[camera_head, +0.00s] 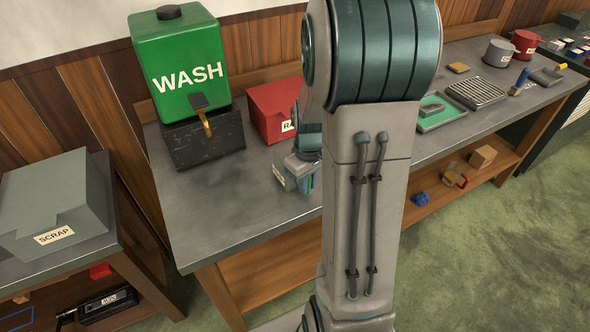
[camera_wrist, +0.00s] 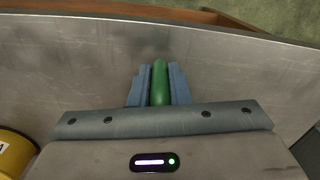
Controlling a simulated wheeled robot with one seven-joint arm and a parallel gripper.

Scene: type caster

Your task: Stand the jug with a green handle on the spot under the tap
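The green WASH tank (camera_head: 184,62) stands at the left end of the bench, with its tap (camera_head: 205,121) at the lower front. A dark block-like stand (camera_head: 195,150) sits below the tap, and no jug shows on it. My gripper (camera_head: 309,183) is over the bench, right of the stand and nearer the front edge. In the wrist view its two blue fingers (camera_wrist: 160,85) press on both sides of a green handle (camera_wrist: 160,82). The jug's body cannot be made out in either view; my arm and gripper cover that area.
A red box (camera_head: 269,108) stands right of the tank, partly behind my arm. A yellow round object (camera_wrist: 14,155) shows at the wrist view's edge. A green tray (camera_head: 440,112) and a rack (camera_head: 476,92) lie farther right. The bench front left of my gripper is clear.

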